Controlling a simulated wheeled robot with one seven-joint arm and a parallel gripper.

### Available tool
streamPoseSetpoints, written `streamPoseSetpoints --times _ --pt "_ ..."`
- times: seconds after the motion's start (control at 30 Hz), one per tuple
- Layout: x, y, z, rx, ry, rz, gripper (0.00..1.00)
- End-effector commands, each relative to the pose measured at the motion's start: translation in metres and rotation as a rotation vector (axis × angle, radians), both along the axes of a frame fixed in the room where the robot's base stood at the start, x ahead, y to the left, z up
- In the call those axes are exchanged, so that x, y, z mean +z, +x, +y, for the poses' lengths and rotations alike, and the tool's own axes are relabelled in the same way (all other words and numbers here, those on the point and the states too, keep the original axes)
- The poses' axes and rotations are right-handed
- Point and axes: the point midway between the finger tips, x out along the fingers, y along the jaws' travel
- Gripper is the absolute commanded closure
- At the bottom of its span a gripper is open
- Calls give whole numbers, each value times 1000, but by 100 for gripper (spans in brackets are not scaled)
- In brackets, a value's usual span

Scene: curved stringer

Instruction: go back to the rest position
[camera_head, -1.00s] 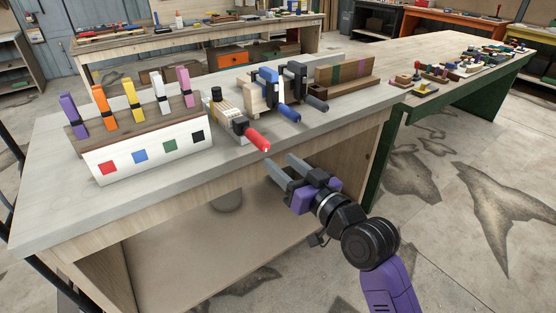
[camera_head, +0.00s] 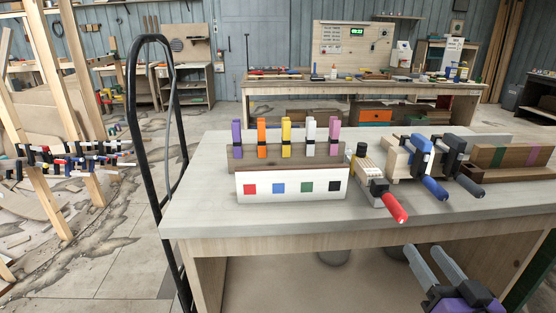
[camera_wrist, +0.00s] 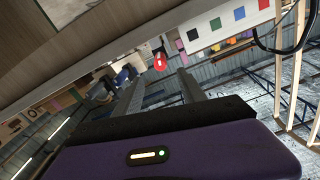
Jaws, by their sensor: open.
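My gripper (camera_head: 434,266) is at the lower right in the head view, in front of the workbench's front edge. Its two grey fingers are apart and nothing is between them. It also shows in the wrist view (camera_wrist: 160,88), with the fingers spread and empty. The workbench (camera_head: 330,224) has a grey top. On it stands a white block with coloured squares (camera_head: 292,199), with several coloured clamps behind it. A red-handled clamp (camera_head: 396,208) points over the front edge, apart from my gripper.
A blue-handled clamp (camera_head: 434,188) and a dark-handled clamp (camera_head: 470,186) stand at the right, beside a striped wooden block (camera_head: 512,158). A black tubular frame (camera_head: 133,120) rises at the bench's left. Another bench (camera_head: 300,92) stands behind. The floor at left has free room.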

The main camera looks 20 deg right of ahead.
Motion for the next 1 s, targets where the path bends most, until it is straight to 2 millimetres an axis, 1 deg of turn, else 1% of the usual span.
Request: streamPoseSetpoints --times 0.13,0.27,0.37,0.47,0.57,0.67,0.8,0.87,1.0 --pt "6 -1 -3 -12 -2 -23 52" --pt "24 -7 -10 -59 -42 -93 52" --pt "22 -21 -1 -83 -79 -111 52" --pt "14 -35 15 -82 -108 -107 52" --pt "4 -51 36 -66 -134 -92 52" --pt "-8 -72 61 -35 -158 -65 52" --pt "-23 -105 101 29 -183 -16 52" --pt "-28 -121 117 60 -192 8 52" --pt "-40 -161 154 143 -202 78 52"
